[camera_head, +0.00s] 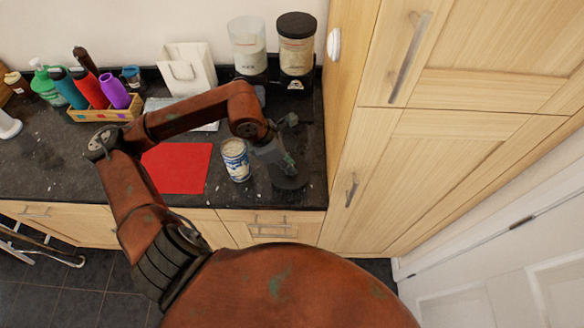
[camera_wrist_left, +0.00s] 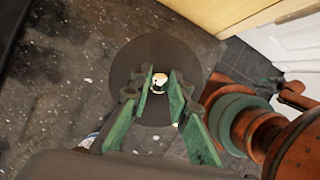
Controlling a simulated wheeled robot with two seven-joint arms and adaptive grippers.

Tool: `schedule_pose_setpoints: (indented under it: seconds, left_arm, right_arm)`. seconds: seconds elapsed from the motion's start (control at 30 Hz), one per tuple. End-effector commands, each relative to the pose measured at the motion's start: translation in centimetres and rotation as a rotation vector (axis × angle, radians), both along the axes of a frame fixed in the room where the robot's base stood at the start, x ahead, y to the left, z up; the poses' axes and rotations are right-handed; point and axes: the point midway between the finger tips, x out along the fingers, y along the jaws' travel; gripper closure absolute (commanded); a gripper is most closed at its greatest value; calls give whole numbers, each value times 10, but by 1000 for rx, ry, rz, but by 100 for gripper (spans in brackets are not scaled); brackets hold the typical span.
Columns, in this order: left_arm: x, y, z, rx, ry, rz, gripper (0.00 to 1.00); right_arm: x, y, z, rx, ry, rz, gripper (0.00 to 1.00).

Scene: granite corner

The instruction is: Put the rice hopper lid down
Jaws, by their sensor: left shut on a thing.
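The rice hopper lid (camera_head: 289,181) is a dark round disc at the counter's front right. In the left wrist view it is a wide dark grey disc (camera_wrist_left: 158,48) with a small bright knob at its middle. My left gripper (camera_head: 286,161) reaches down over the lid. Its green fingers (camera_wrist_left: 160,84) are shut on the knob. I cannot tell whether the lid touches the counter or is just above it. An open-topped clear hopper with rice (camera_head: 247,46) stands at the back. Beside it is a hopper with a black lid (camera_head: 296,45). My right gripper is not in view.
A blue and white can (camera_head: 235,162) stands just left of the lid. A red mat (camera_head: 180,168) lies further left. A white paper bag (camera_head: 186,68) and a box of bottles (camera_head: 100,113) stand behind. A tall wooden cupboard (camera_head: 440,150) borders the counter's right side.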

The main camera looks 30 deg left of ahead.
Motion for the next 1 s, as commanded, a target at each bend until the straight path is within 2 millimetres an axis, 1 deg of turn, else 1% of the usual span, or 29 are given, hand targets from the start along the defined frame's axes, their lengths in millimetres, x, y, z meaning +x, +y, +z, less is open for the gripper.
schedule_pose_setpoints:
  seconds: [0.03, 0.1, 0.27, 0.33, 0.53, 0.6, 0.8, 0.9, 0.93, 1.0]
  left_arm:
    - [5, 0, -6, -1, 0, -1, 100]
    - [10, 0, -11, -1, 0, -1, 100]
    - [15, 2, -17, -1, -2, -3, 100]
    - [20, 2, -23, -2, 0, -2, 100]
    - [19, 2, -51, -1, 1, -3, 100]
    - [20, 3, -54, 0, -1, -2, 100]
    - [20, 3, -54, 1, -2, -2, 100]
    - [20, 3, -57, 1, -1, -3, 100]
    - [20, 3, -56, 0, -1, -3, 81]
    - [20, 3, -56, 0, -1, -3, 76]
  right_arm:
    - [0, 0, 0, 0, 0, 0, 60]
    - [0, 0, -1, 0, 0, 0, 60]
    - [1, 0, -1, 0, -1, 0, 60]
    - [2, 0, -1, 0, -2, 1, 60]
    - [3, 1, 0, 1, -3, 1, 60]
    - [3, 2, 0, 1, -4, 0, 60]
    - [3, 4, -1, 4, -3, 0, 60]
    - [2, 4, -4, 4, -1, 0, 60]
    - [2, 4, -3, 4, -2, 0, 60]
    - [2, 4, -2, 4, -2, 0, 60]
